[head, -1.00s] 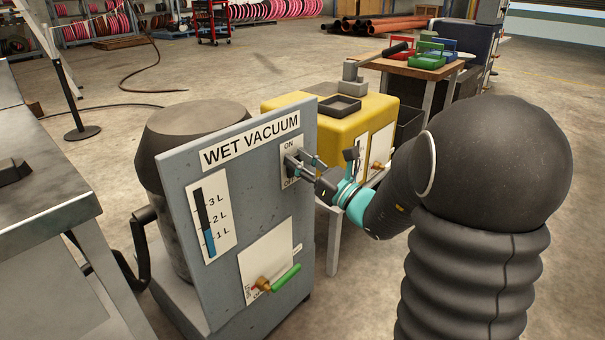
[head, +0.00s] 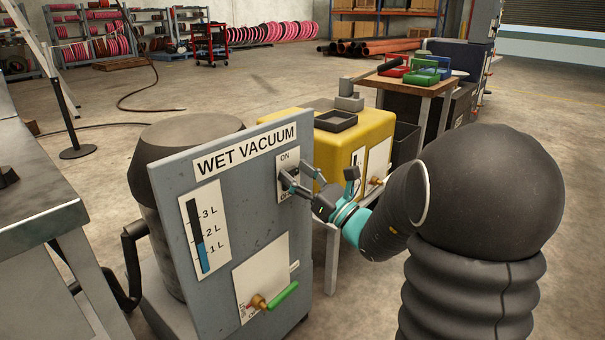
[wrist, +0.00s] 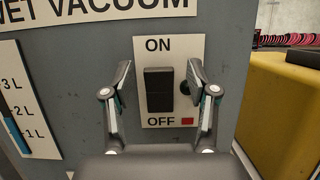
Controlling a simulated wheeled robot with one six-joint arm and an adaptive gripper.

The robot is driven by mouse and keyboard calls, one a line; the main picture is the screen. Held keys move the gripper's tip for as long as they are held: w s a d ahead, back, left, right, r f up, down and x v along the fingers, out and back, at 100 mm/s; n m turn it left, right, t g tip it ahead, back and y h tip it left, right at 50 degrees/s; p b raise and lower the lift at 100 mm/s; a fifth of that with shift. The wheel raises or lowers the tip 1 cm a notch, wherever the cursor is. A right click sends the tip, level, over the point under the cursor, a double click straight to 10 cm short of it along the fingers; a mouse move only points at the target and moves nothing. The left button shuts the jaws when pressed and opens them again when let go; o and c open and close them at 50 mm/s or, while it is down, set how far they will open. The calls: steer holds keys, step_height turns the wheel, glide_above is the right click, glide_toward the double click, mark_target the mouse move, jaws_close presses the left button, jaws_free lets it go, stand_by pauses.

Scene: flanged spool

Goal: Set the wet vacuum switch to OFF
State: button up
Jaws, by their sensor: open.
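The wet vacuum's grey panel (head: 240,215) faces me, with its switch plate (head: 287,160) at the upper right. In the wrist view the black rocker switch (wrist: 159,90) sits on the white plate, between ON above and OFF with a red square below. Which end is pressed in is hard to tell. My gripper (wrist: 160,74) is open, one finger on each side of the rocker. Gaps show between fingers and rocker, and it holds nothing. In the head view my gripper (head: 298,178) is at the plate and partly covers the switch and OFF.
A level gauge (head: 206,228) and a green-handled valve (head: 278,297) are on the panel. A small dark round part (wrist: 185,87) lies beside the rocker, near the right finger. A yellow machine (head: 370,130) stands behind, right. A metal table (head: 40,215) is at left.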

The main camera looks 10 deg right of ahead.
steer(key=v, duration=1.2)
